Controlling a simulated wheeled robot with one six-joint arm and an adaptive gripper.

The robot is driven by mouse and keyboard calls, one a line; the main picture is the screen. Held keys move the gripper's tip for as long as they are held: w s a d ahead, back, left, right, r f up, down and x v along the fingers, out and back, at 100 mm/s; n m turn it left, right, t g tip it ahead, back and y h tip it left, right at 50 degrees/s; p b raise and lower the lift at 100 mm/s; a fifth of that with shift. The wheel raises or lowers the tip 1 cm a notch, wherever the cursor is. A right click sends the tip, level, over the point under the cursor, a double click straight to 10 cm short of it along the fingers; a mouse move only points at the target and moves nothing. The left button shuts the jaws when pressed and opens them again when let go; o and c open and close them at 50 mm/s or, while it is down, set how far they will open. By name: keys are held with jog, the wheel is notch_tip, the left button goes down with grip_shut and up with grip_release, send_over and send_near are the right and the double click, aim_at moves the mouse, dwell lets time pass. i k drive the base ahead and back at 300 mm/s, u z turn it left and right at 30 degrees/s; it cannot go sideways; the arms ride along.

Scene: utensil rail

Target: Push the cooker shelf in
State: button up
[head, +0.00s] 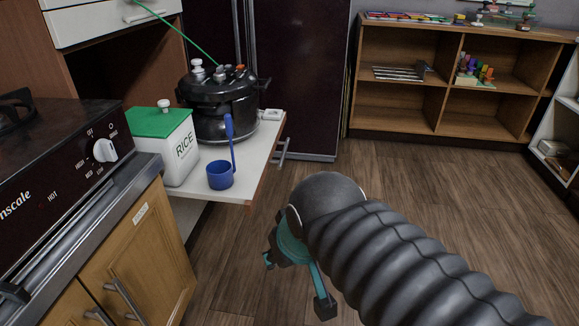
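The cooker shelf (254,150) is a white pull-out board at the left centre, and it stands out from the cabinet. A black pressure-cooker-like pot (222,108) sits at its back. A white rice box (178,152) with a green lid and a blue scoop cup (220,176) with an upright handle stand nearer the front. My gripper (297,284), teal and dark, is to the right of the shelf and lower in the picture, apart from it. Its two fingers are spread and nothing shows between them. My arm hides part of the gripper.
A stove (62,185) with a knob and a wooden cabinet (142,255) with metal handles stand at the left. A dark fridge (305,75) is behind the shelf. A wooden bookcase (440,90) stands at the back right. The wooden floor between is clear.

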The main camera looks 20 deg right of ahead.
aim_at(253, 154)
jog(key=u, duration=0.15)
jog(key=k, duration=0.45)
jog(key=z, duration=0.95)
jog(key=i, duration=1.2)
jog(key=u, duration=0.65)
jog(key=k, duration=0.55)
jog(key=z, duration=0.3)
jog(key=i, duration=1.15)
jog(key=u, duration=0.55)
